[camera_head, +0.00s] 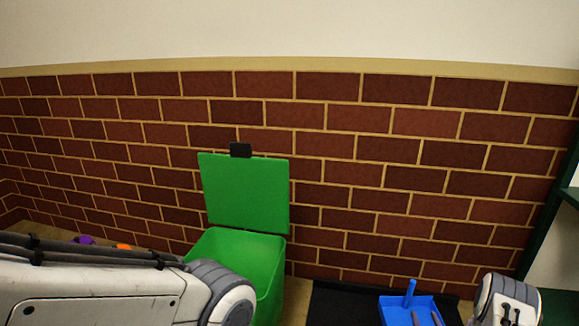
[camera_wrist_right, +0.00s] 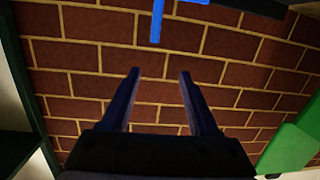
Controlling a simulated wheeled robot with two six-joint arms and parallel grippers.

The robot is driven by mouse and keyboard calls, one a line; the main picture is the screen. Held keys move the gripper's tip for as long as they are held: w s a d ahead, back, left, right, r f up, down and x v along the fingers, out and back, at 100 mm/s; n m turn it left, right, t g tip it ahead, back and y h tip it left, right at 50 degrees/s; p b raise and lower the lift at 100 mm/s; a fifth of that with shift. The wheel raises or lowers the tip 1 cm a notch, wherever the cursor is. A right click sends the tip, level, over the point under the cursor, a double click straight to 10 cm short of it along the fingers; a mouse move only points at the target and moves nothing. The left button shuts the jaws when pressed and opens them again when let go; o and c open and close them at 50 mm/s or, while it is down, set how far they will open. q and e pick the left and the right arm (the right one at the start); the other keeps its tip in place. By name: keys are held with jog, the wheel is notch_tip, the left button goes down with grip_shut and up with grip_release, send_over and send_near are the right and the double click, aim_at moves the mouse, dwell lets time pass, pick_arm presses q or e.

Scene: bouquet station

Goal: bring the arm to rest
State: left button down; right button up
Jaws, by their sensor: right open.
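My right gripper (camera_wrist_right: 159,75) is open in the right wrist view. Its two dark fingers stand apart with nothing between them, and the brick wall shows behind. In the head view a white part of my right arm (camera_head: 507,301) shows at the bottom right, beside the blue tray. A white link of my left arm (camera_head: 90,292) crosses the lower left, in front of part of the green bin. The left gripper is out of view.
A green bin (camera_head: 240,250) stands with its lid (camera_head: 245,192) raised. A blue tray (camera_head: 395,314) holding stick-like things is by a black mat (camera_head: 335,300). A dark green shelf frame (camera_head: 550,225) is at the right. Purple (camera_head: 84,240) and orange (camera_head: 124,246) bits lie at the left.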

jog(key=w+a+r+n+g+y+p, duration=0.2)
jog(key=w+a+r+p, duration=0.15)
jog(key=a+r, duration=0.4)
jog(key=w+a+r+n+g+y+p, duration=0.1)
jog(key=w+a+r+n+g+p, duration=0.15)
jog(key=w+a+r, duration=0.4)
jog(key=s+a+r+g+p, duration=0.35)
jog(key=s+a+r, duration=0.35)
jog(key=a+r, duration=0.6)
jog(key=s+a+r+n+g+y+p, duration=0.1)
jog(key=s+a+r+g+p, duration=0.1)
jog(key=s+a+r, duration=0.4)
jog(key=s+a+r+n+g+p, duration=0.1)
jog(key=s+a+r+g, duration=0.2)
jog(key=s, duration=0.5)
jog(key=s+r+n+g+p, duration=0.1)
jog(key=s+r+g+p, duration=0.3)
jog(key=s, duration=0.7)
jog(key=s+r+n+t+p, duration=0.1)
jog(key=s+r, duration=0.6)
jog(key=s, duration=0.4)
notch_tip(320, 180, up, 36)
jog(key=p, duration=3.7)
jog(key=shift+w+a+r, duration=0.15)
jog(key=shift+w+a, duration=0.1)
jog(key=shift+a, duration=0.15)
